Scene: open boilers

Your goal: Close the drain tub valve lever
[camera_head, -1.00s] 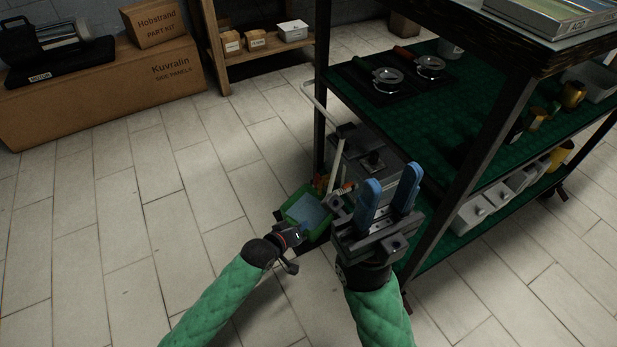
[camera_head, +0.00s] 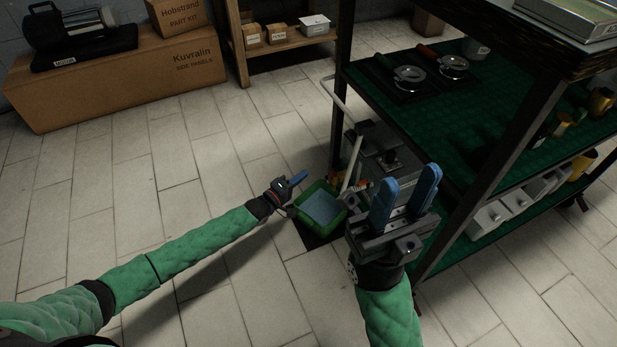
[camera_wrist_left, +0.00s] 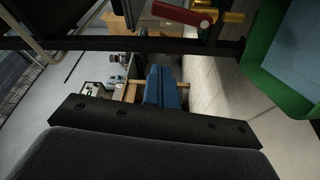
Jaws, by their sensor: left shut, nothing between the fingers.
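The drain tub is a green open tub (camera_head: 301,213) with grey-blue content, on the floor in front of a dark shelf rack. Brass and red valve parts (camera_head: 333,177) sit just behind it, small in the head view. In the left wrist view a red lever (camera_wrist_left: 187,13) joins a brass valve body (camera_wrist_left: 233,16) at the top, and the tub's green wall (camera_wrist_left: 262,62) is at right. My left gripper (camera_head: 303,176) is shut and empty, left of the tub, apart from the lever. My right gripper (camera_head: 412,187) is open and empty, in front of the rack.
The rack's dark post (camera_head: 342,75) and green shelf (camera_head: 440,115) stand close on the right. A grey box with pale pipes (camera_head: 372,150) is behind the tub. Cardboard boxes (camera_head: 120,85) lie at the back left. The tiled floor at left is clear.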

